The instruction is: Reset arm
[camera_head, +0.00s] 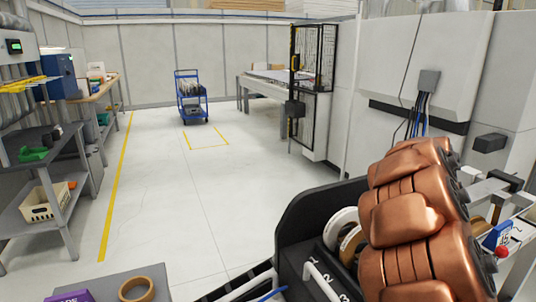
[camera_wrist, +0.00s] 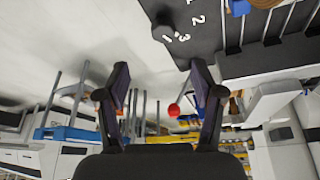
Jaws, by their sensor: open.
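My gripper (camera_wrist: 160,85) shows in the wrist view with its two dark fingers spread apart and nothing between them. The view behind it is tilted and partly upside down. My copper-coloured arm (camera_head: 405,215) is folded at the right of the head view, and the gripper itself is not visible there. A black rack numbered 1, 2, 3 (camera_head: 293,262) stands beside the arm and holds a white roll (camera_head: 338,226) and a tan roll partly hidden by the arm. The rack's numbered panel (camera_wrist: 205,45) also shows at the top of the wrist view, apart from the fingers.
A tan roll (camera_head: 137,289) and a purple box (camera_head: 72,297) lie on a grey surface at the bottom. Shelves with a cream basket (camera_head: 47,202) line the left. A blue cart (camera_head: 191,97) stands at the back. A white machine (camera_head: 425,75) stands right. The middle floor is clear.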

